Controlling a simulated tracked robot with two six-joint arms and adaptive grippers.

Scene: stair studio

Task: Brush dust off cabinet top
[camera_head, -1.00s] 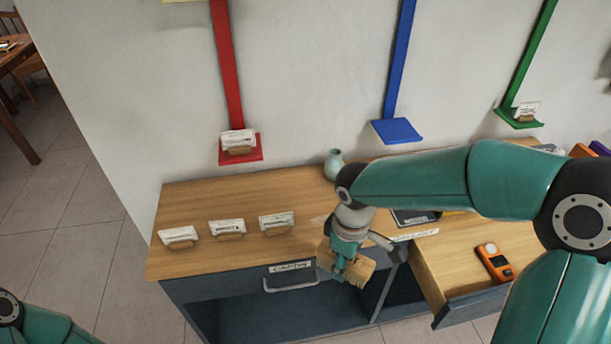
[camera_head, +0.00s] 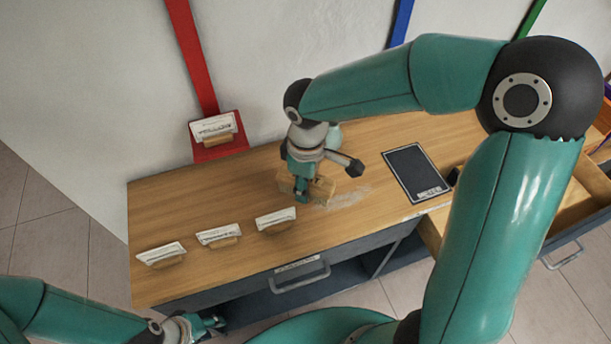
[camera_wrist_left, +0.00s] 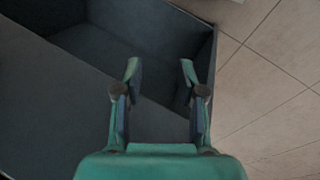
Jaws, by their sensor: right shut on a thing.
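The wooden cabinet top (camera_head: 165,205) spans the middle of the head view. My right gripper (camera_head: 301,188) is shut on a wooden block-shaped brush (camera_head: 321,188), low over or on the top; contact cannot be told, and the gripper hides part of the brush. A pale dust patch (camera_head: 348,198) lies just right of the brush. My left gripper (camera_head: 214,324) is at the lower left, in front of the cabinet. In the left wrist view it is open and empty (camera_wrist_left: 160,75), above a dark open compartment (camera_wrist_left: 150,118).
Three card holders (camera_head: 219,236) stand along the left part of the top. A black framed panel (camera_head: 417,172) lies right of the dust. An open drawer (camera_head: 568,208) juts out at the right. A red wall shelf (camera_head: 205,155) holds another card. A vase is mostly hidden behind my right gripper.

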